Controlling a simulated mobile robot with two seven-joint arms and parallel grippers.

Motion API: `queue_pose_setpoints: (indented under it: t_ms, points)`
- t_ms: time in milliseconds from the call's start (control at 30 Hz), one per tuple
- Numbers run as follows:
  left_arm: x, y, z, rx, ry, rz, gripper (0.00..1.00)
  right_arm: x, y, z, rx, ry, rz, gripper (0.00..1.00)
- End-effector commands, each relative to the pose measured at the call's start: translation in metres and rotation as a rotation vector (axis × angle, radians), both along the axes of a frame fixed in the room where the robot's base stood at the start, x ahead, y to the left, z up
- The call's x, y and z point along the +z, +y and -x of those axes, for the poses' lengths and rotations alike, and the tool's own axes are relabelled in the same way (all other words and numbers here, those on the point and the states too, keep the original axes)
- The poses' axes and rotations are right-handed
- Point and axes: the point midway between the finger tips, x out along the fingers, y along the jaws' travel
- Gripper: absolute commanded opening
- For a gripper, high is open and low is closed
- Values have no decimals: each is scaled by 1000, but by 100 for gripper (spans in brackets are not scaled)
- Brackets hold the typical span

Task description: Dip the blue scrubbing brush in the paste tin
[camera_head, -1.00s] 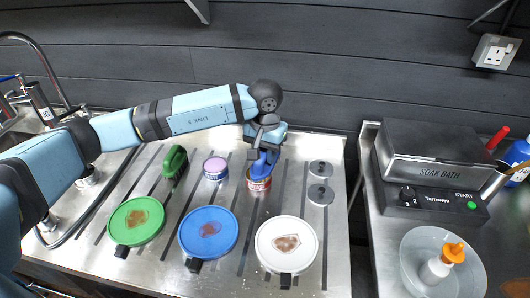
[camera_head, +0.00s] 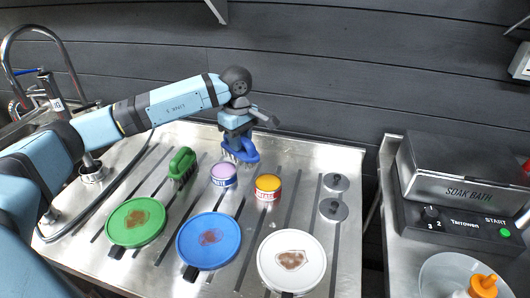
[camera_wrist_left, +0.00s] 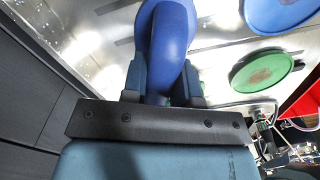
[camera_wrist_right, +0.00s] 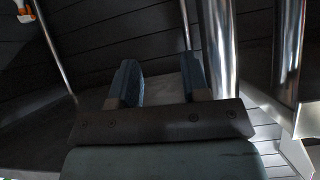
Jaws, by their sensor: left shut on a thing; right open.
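The blue scrubbing brush (camera_head: 243,152) is in my left gripper (camera_head: 237,136), off the worktop behind the tins, bristles down. Its blue handle (camera_wrist_left: 172,45) fills the space between the left fingers in the left wrist view. A red-labelled tin (camera_head: 268,190) with orange-yellow contents stands open, to the right of the brush and nearer. A blue-labelled tin (camera_head: 223,178) with lilac contents stands just in front of the brush. Whether any paste is on the bristles, I cannot tell. My right gripper (camera_wrist_right: 160,78) is open and empty, seen only in the right wrist view.
A green brush (camera_head: 182,164) lies left of the tins. Green (camera_head: 120,226), blue (camera_head: 226,233) and white (camera_head: 306,246) stained plates line the front. Two grey lids (camera_head: 336,182) lie at right. The soak bath (camera_head: 450,190) is on the right-hand counter, beyond a gap.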

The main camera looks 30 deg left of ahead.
Motion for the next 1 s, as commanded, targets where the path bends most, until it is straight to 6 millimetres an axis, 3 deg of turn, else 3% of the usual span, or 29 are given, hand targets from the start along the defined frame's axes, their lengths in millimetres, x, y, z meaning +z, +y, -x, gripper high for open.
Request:
queue_pose_setpoints:
  t_ms: [100, 333, 633, 1000]
  points:
    - [-2, 28, 7, 227, -1, -9, 8, -7, 0, -1, 0, -5, -1, 43]
    - [3, 56, 15, 495, -3, -15, 8, -8, 1, -3, 1, -14, -3, 43]
    - [-3, 61, 16, 551, -3, -17, 8, -14, 1, -3, 3, -15, 1, 43]
    - [-41, 61, 16, 549, -4, -18, 8, -23, 2, -6, 12, -45, 9, 43]
